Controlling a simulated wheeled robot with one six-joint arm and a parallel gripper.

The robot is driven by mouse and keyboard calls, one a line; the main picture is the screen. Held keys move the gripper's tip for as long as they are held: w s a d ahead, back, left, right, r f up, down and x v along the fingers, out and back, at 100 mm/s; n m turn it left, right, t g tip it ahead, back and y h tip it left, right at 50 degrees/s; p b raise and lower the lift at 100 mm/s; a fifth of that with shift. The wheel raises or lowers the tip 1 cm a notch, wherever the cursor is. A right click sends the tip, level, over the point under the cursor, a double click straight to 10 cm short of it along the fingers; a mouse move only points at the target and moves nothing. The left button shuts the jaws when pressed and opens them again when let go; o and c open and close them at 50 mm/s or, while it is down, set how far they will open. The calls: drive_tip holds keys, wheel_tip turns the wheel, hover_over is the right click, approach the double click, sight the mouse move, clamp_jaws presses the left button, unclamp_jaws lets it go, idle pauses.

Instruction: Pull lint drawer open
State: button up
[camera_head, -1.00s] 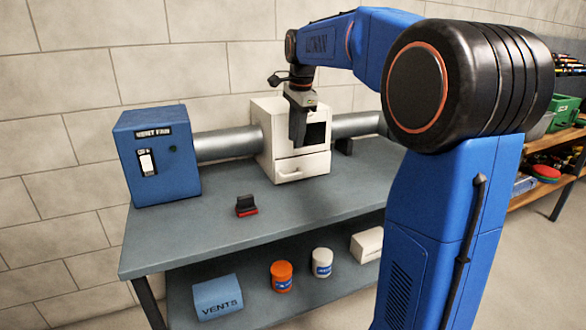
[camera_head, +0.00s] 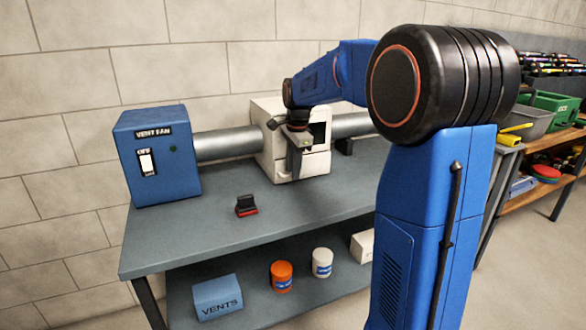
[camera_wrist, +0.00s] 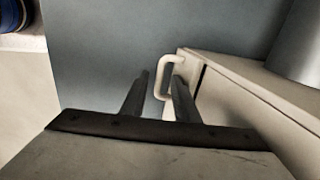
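The lint drawer (camera_head: 318,164) is the lower front of a white duct box (camera_head: 265,140) on the grey bench; my gripper hides part of it. In the wrist view its pale loop handle (camera_wrist: 164,66) stands out from the white front, beside a dark seam. My gripper (camera_head: 296,174) is lowered in front of the drawer. In the wrist view its two dark fingers (camera_wrist: 160,82) are apart, with the handle's outer bar appearing in the gap, close to the right finger. Whether they touch it, I cannot tell.
A blue vent fan box (camera_head: 157,170) stands left, joined by a metal duct (camera_head: 226,145). A black-and-red brush-like object (camera_head: 246,206) lies on the bench (camera_head: 205,237). The bench in front of the drawer is clear. Jars and a blue vents box (camera_head: 218,297) sit on the lower shelf.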

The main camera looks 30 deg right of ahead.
drive_tip(key=shift+c, duration=0.3)
clamp_jaws()
drive_tip(key=s, duration=1.8)
drive_tip(key=shift+a, duration=0.35)
drive_tip(key=shift+o, duration=0.3)
unclamp_jaws()
